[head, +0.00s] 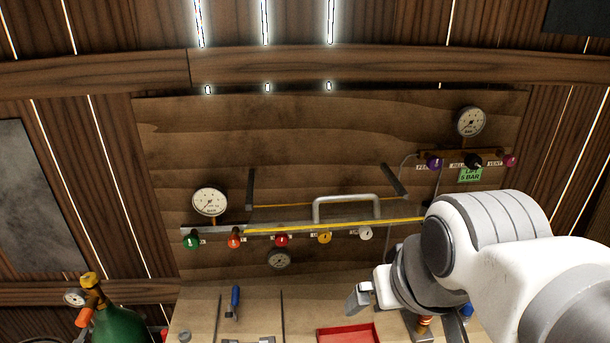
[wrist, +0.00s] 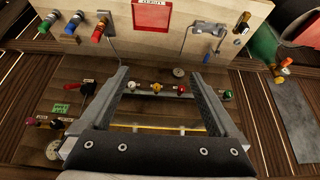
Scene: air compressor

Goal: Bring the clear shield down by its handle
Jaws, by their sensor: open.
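The clear shield is hard to make out against the wooden board; its yellow edge strip (head: 300,228) and dark side arms (head: 393,180) show in the head view. Its grey U-shaped handle (head: 345,197) stands at the middle of the board, above the row of coloured knobs. My gripper (head: 362,297) is below and slightly right of the handle, apart from it, over the bench. In the wrist view, my gripper (wrist: 158,73) has its two fingers wide apart with nothing between them. A yellow strip crosses low between the fingers there; I cannot clearly tell the handle there.
A round gauge (head: 210,201) sits left of the shield, another gauge (head: 470,121) at upper right. A red tray (head: 348,334) and a blue-handled tool (head: 235,300) are on the bench. A green bottle (head: 117,325) stands at lower left. My arm hides the board's lower right.

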